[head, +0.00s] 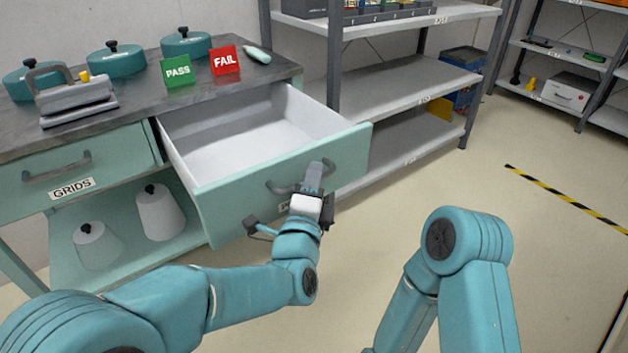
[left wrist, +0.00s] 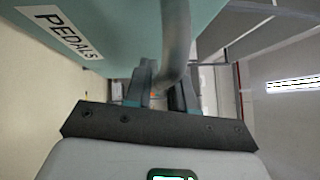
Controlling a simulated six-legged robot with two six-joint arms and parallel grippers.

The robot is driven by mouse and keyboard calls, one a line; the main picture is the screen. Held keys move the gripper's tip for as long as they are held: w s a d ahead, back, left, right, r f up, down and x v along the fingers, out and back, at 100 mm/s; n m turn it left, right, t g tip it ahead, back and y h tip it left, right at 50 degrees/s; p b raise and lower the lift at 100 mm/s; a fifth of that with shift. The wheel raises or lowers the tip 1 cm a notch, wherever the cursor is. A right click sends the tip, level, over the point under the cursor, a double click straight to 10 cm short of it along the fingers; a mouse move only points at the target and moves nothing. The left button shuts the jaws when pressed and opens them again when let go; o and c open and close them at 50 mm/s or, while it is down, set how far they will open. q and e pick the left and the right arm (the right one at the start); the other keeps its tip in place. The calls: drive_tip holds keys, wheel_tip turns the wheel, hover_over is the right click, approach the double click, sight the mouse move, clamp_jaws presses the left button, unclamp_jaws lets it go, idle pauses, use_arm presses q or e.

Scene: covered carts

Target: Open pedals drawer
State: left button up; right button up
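The pedals drawer (head: 285,180) is pulled well out from the teal bench, and its white inside looks empty. Its front carries a grey handle (head: 283,188), also seen in the left wrist view (left wrist: 175,40) beside the "PEDALS" label (left wrist: 60,30). My left gripper (head: 313,180) is at the handle; in the left wrist view its two fingers (left wrist: 163,95) lie on either side of the bar and appear closed on it. The head view partly hides the label behind my gripper. My right arm shows at lower right, its gripper out of view.
The "GRIDS" drawer (head: 75,172) at left is shut. Teal lidded pots (head: 117,62), a grey device (head: 75,100) and PASS (head: 178,71) and FAIL (head: 226,60) signs stand on the bench top (head: 140,90). A grey shelf rack (head: 400,90) stands behind the drawer. Floor to the right is clear.

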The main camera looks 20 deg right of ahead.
use_arm(q)
drive_tip(key=shift+o, duration=0.7)
drive_tip(key=shift+s+a, duration=0.1)
drive_tip(key=shift+s, duration=0.2)
drive_tip(key=p+v, duration=0.2)
drive_tip(key=v, duration=1.3)
drive_tip(key=shift+s+a, duration=0.2)
drive_tip(key=shift+s, duration=0.15)
